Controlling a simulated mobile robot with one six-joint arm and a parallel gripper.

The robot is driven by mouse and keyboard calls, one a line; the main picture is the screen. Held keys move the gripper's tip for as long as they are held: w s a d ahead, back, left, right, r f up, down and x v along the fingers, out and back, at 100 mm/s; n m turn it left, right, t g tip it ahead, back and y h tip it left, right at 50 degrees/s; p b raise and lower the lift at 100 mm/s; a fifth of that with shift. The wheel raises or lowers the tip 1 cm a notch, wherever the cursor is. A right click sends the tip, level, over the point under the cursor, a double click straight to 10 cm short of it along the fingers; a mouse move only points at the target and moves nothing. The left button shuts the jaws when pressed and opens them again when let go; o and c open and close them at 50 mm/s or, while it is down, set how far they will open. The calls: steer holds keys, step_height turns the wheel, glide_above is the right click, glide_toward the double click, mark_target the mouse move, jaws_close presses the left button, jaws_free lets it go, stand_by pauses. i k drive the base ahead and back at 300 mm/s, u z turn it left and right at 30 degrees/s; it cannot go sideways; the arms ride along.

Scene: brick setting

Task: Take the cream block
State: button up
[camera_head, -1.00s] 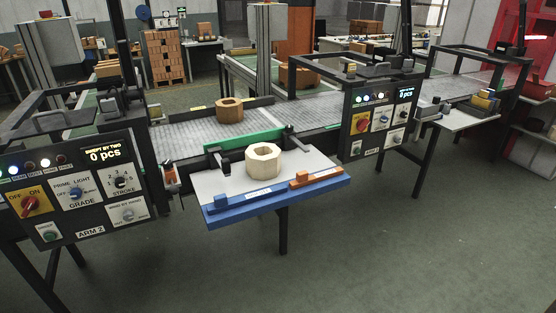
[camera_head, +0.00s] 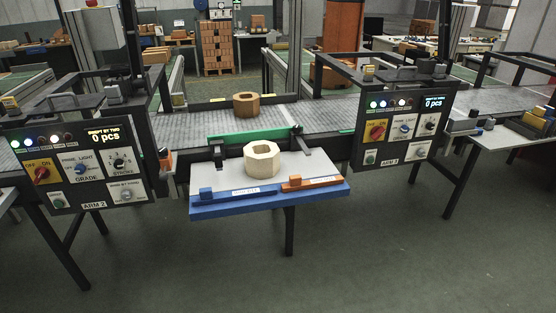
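The cream block (camera_head: 262,163) is a pale octagonal piece with a hole through its middle. It sits on the light top of a small table (camera_head: 211,178) with a blue front edge, right of the middle of that top. A browner block (camera_head: 246,104) of similar shape stands behind it on the grey conveyor (camera_head: 200,124). My gripper does not show in this view.
Two black control panels, ARM 2 (camera_head: 72,168) and another to the right (camera_head: 403,131), flank the small table. A green bar (camera_head: 236,137) runs behind the cream block. An orange slider (camera_head: 310,184) lies along the front edge. The green floor (camera_head: 380,250) in front is clear.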

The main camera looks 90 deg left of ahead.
mark_target(262, 158)
steer(key=u, duration=0.3)
steer(key=i, duration=0.4)
steer(key=u, duration=0.1)
steer(key=k, duration=0.15)
steer(key=u, duration=2.4)
steer(key=k, duration=0.2)
steer(key=u, duration=1.65)
